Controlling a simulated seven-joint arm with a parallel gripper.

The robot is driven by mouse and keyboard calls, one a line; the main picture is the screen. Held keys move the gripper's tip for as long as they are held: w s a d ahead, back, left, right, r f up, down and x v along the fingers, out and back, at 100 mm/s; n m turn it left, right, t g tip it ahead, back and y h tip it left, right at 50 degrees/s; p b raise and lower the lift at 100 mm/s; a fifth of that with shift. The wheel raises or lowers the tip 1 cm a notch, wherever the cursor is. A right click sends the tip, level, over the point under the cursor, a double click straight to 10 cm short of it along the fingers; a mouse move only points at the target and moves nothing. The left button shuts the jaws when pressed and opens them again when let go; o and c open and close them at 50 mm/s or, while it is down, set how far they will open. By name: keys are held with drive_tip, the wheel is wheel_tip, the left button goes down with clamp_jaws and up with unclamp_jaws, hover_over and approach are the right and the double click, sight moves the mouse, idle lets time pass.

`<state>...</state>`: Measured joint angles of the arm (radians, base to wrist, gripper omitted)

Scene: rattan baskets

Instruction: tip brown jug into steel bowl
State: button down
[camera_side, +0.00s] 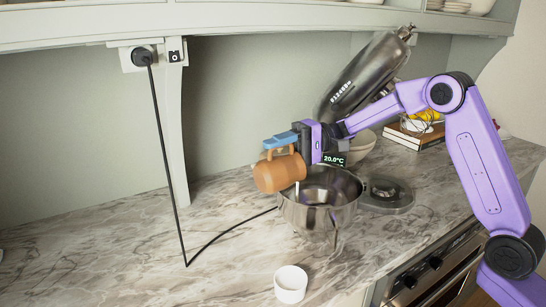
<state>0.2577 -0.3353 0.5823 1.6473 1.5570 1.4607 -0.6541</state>
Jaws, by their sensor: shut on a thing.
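The brown jug (271,174) is in the side view, lying tilted on its side at the left rim of the steel bowl. My gripper (287,141) is shut on the jug's upper part, at its handle side, and holds it above the counter. The jug's right end is over the bowl's left edge. The steel bowl (322,217) stands upright on the counter below my gripper. A thin pale streak shows inside the bowl under the jug's right end; I cannot tell for certain what it is. The jug's inside is hidden.
A stand mixer (366,75) with a tilted head and base (386,194) stands behind and right of the bowl. A white cup (290,284) stands in front. A black cable (164,150) runs down the wall to the counter. The marble counter (110,250) is clear at left.

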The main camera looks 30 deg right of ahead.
drive_tip(key=shift+d+r+y, duration=0.45)
drive_tip(key=shift+d+y, duration=0.3)
drive_tip(key=shift+y, duration=0.1)
drive_tip(key=shift+d+r+y, duration=0.45)
drive_tip(key=shift+d+y, duration=0.3)
drive_tip(key=shift+y, duration=0.15)
drive_tip(key=shift+d+r+y, duration=0.45)
drive_tip(key=shift+d+y, duration=0.3)
drive_tip(key=shift+y, duration=0.1)
drive_tip(key=shift+d, duration=0.1)
idle(0.5)
drive_tip(key=shift+d+y, duration=0.55)
drive_tip(key=shift+y, duration=0.15)
drive_tip(key=h, duration=0.1)
drive_tip(key=a+h, duration=0.1)
drive_tip(key=h, duration=0.2)
drive_tip(key=shift+a+r, duration=0.2)
drive_tip(key=shift+r, duration=0.1)
drive_tip(key=shift+a+f+h, duration=0.1)
drive_tip(key=shift+a+h, duration=0.15)
drive_tip(key=shift+h, duration=0.55)
